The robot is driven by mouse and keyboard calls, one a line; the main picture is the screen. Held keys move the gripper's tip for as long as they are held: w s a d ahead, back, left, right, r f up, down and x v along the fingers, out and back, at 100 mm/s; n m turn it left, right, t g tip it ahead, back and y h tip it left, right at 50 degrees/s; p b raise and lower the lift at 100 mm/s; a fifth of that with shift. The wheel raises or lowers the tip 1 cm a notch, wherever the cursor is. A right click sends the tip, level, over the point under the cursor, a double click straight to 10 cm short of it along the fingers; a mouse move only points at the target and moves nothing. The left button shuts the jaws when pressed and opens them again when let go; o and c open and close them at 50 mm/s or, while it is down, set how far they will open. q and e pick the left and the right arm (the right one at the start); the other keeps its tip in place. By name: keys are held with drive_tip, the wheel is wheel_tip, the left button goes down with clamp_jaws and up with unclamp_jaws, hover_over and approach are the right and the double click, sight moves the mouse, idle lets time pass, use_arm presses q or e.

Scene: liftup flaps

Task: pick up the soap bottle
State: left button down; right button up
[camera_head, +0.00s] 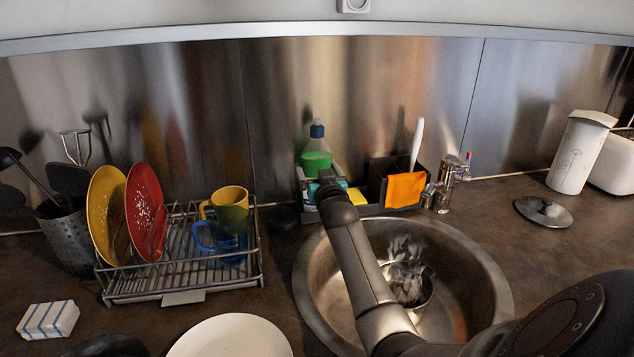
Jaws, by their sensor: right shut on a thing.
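The soap bottle (317,158) is clear with green liquid and a blue cap. It is upright at the left end of the sink caddy (372,211), against the steel back wall. My right arm reaches over the sink from the lower right. My right gripper (328,180) is at the front of the bottle's lower part and shut on it. The fingertips and the bottle's base are hidden, so I cannot tell whether the base touches the caddy. My left gripper is not in view.
The caddy also holds a yellow sponge (357,196), an orange cloth (405,189) and a white-handled brush (417,142). A dish rack (183,277) with plates and mugs is at the left. The round sink (465,265) holds a pot.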

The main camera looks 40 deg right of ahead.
drive_tip(key=shift+f, duration=0.1)
drive_tip(key=c, duration=0.5)
drive_tip(key=shift+r, duration=0.2)
drive_tip(key=shift+r, duration=0.1)
